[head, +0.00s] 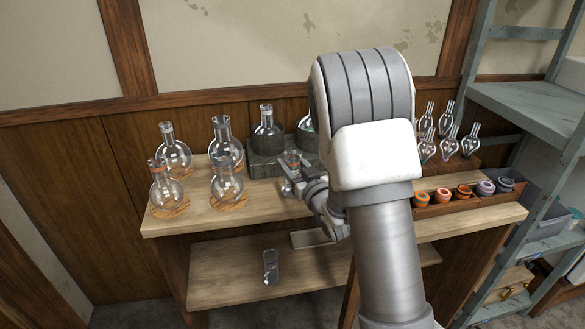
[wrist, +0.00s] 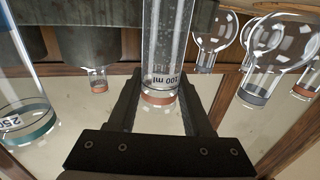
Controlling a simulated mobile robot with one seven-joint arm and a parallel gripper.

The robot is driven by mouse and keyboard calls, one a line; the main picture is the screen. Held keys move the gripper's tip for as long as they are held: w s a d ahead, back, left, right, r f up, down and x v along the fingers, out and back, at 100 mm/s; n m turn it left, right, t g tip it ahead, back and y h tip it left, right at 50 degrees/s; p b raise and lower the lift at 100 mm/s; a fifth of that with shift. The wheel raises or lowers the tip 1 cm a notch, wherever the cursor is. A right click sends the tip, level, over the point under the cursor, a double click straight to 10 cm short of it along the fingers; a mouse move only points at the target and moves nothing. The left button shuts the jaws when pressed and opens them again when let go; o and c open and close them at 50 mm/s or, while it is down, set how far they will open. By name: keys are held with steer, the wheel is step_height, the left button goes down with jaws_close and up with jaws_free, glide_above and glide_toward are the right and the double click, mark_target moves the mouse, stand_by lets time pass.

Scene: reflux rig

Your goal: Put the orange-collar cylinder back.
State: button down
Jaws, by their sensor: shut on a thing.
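The orange-collar cylinder (head: 292,160) is clear glass. In the wrist view, the cylinder (wrist: 165,60) shows a 100 ml label and an orange band at one end. My gripper (head: 293,186) is shut on it, with one finger on each side in the wrist view (wrist: 163,102). In the head view the gripper is over the upper bench, in front of the grey block. Part of the cylinder is hidden by the gripper. I cannot tell whether its base touches the bench.
Round flasks (head: 228,182) stand on wooden rings at left. The grey block (head: 266,169) holds more flasks behind. A teal-collar cylinder (wrist: 28,115) is close in the wrist view. A clear vessel (head: 271,267) stands on the lower shelf (head: 225,285). A collar tray (head: 438,208) is at right.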

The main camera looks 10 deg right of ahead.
steer(key=shift+f, duration=0.1)
steer(key=shift+f, duration=0.2)
steer(key=shift+c, duration=1.6)
jaws_free()
steer(key=shift+r, duration=0.1)
